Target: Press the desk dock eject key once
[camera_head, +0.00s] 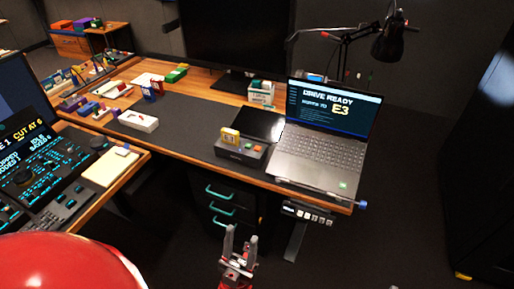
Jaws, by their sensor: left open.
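The desk dock (233,155) is a low dark box near the front edge of the wooden desk, left of the laptop. A yellow labelled cartridge (230,137) stands upright in its left part. A green key (248,146) and an orange-red key (258,149) sit on its right part. Their labels are too small to read, so I cannot tell which is the eject key. My left gripper (240,236) is open at the bottom centre, fingers pointing up in the picture. It appears empty, in front of the desk and clear of the dock. My right gripper is not in view.
The laptop (315,155) reads "DRIVE READY" and "E3". A white tray (138,121) and several small coloured items lie on the desk's left. Drawers with teal handles (220,209) stand below. A control console (50,180) and large red rounded shape (65,265) fill the lower left.

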